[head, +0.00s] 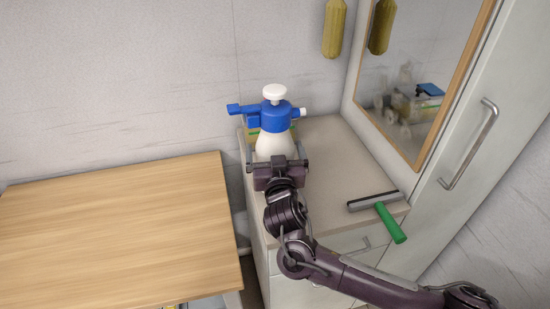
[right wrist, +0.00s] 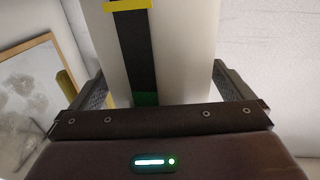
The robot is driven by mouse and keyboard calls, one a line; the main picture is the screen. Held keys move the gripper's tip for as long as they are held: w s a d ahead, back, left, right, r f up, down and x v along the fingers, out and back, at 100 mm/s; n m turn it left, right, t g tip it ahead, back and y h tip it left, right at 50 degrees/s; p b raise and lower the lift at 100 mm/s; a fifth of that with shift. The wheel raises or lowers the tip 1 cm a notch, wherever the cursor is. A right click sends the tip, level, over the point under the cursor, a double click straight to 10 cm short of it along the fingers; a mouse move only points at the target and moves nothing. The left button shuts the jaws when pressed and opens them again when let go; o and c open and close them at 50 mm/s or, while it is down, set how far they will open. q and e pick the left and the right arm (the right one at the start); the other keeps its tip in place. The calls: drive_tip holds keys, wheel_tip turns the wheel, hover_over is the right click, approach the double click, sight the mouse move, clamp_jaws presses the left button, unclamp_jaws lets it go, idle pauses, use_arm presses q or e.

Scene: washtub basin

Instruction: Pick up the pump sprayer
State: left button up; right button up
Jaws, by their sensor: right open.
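The pump sprayer (head: 275,142) stands upright on the top of the low cabinet. I cannot tell if the fingers touch the bottle. My left gripper is not in view.
A squeegee with a green handle (head: 391,222) lies at the cabinet top's (head: 335,165) front right. A wooden tabletop (head: 120,235) is at left. A mirror (head: 415,80) and tall cabinet door (head: 485,125) are at right. A yellow item (head: 334,28) hangs on the wall.

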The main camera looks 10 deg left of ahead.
sight(275, 89)
drive_tip(key=c, duration=0.6)
drive_tip(key=shift+r, duration=0.15)
drive_tip(key=shift+c, duration=1)
use_arm(q)
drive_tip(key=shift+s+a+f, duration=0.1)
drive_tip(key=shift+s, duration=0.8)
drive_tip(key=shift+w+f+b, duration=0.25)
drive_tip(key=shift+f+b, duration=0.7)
drive_tip(key=shift+b, duration=0.05)
use_arm(e)
wheel_tip(275, 89, up, 20)
